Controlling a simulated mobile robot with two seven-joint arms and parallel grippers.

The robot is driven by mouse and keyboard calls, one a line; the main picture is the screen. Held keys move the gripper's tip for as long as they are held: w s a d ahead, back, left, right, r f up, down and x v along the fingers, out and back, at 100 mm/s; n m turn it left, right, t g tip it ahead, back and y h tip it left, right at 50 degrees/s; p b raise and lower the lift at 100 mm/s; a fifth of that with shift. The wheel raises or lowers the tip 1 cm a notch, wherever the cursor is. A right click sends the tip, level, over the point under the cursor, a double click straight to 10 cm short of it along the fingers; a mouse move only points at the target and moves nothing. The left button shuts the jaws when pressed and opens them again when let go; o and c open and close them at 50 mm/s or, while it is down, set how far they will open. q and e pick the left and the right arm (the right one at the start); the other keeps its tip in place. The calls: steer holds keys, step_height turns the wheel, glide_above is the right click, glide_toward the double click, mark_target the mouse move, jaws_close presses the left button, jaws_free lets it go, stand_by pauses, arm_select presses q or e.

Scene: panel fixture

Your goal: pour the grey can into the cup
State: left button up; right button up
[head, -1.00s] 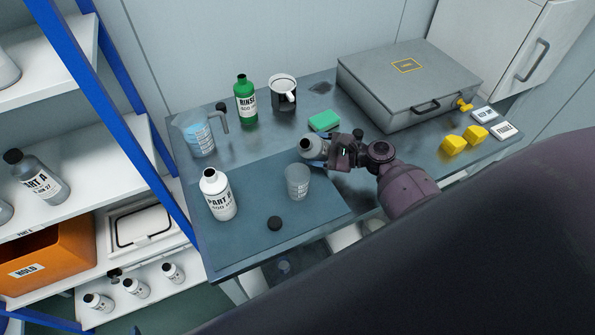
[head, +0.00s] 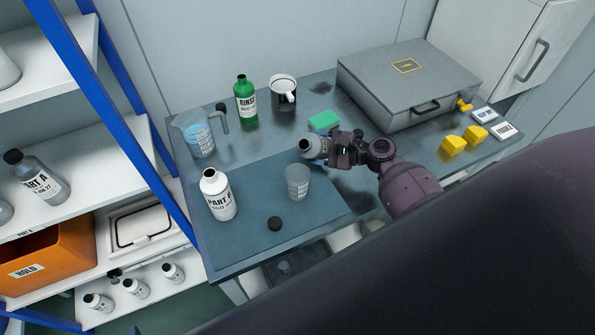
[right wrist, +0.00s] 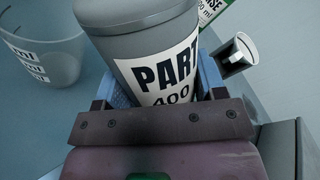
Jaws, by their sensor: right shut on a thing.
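In the right wrist view the can (right wrist: 130,40) fills the middle, with a "PART" label, between the blue finger pads. The clear cup (head: 297,183) stands upright on the blue mat, just below and left of the can's mouth. The cup also shows at the left of the right wrist view (right wrist: 45,50). Its inside looks empty. My left gripper is not in view.
Behind are a jug (head: 197,135), green RINSE bottle (head: 245,100), dark mug (head: 284,95) and green sponge (head: 323,120). A grey case (head: 408,85) and yellow blocks (head: 453,145) are right.

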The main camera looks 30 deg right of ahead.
steer(key=shift+r, duration=0.2)
steer(key=shift+w+d+r+n, duration=0.1)
steer(key=shift+n, duration=0.2)
steer(key=shift+d+n, duration=0.1)
steer(key=shift+n, duration=0.2)
stand_by(0.5)
steer(key=shift+w+d+h+b, duration=0.1)
steer(key=shift+h+b, duration=0.3)
steer(key=shift+b, duration=0.05)
steer(key=shift+w+d+n+b, duration=0.1)
steer(key=shift+d+n+b, duration=0.05)
steer(key=shift+n+b, duration=0.2)
stand_by(0.5)
steer(key=shift+d+r+n, duration=0.15)
steer(key=shift+n, duration=0.2)
stand_by(0.5)
steer(key=shift+w+d+r+n+h, duration=0.15)
steer(key=shift+r+n+h, duration=0.15)
steer(key=shift+n, duration=0.1)
stand_by(0.6)
stand_by(0.5)
steer(key=shift+w+d+n+b, duration=0.1)
steer(key=shift+n+b, duration=0.4)
